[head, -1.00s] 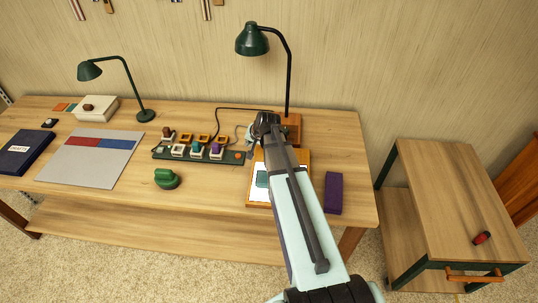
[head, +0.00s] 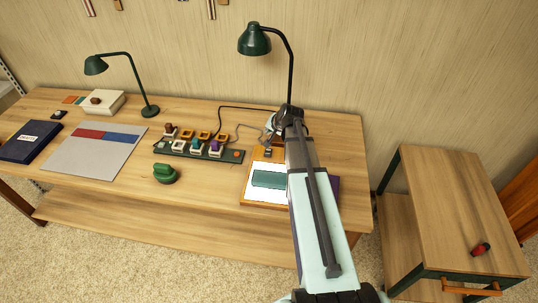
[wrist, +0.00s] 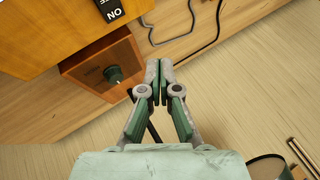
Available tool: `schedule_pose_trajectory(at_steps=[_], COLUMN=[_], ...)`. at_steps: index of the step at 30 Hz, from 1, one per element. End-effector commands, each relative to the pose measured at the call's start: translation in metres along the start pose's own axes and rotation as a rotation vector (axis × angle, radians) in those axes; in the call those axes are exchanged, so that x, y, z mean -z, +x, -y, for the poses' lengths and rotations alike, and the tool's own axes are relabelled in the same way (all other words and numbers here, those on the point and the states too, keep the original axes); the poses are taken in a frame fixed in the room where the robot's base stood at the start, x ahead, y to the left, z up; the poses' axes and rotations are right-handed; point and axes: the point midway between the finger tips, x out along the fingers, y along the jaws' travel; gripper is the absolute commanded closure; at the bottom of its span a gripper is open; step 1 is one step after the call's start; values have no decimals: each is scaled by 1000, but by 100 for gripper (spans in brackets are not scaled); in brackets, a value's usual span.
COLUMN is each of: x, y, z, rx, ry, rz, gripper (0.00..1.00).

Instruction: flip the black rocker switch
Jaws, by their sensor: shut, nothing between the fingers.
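In the head view the box (head: 279,148) is mostly hidden behind my arm. My gripper (wrist: 160,70) has its fingertips together and empty, below and right of the lettering in the wrist view, apart from it. In the head view the gripper (head: 270,124) is small, at the back of the table by the lamp.
A wooden compartment holding a dark green knob (wrist: 113,74) lies beside the box. A cable (wrist: 205,40) runs over the table. A green-shaded lamp (head: 254,40) stands behind.

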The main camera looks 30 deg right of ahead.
Motion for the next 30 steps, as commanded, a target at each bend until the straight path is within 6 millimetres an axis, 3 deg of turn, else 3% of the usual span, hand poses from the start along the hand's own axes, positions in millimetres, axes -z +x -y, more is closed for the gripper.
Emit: schedule_pose_trajectory(at_steps=[11,30], x=[-5,-42], y=[6,57], z=[-5,-42], rx=[-1,0], ry=[0,0], rz=[1,0], gripper=[100,100])
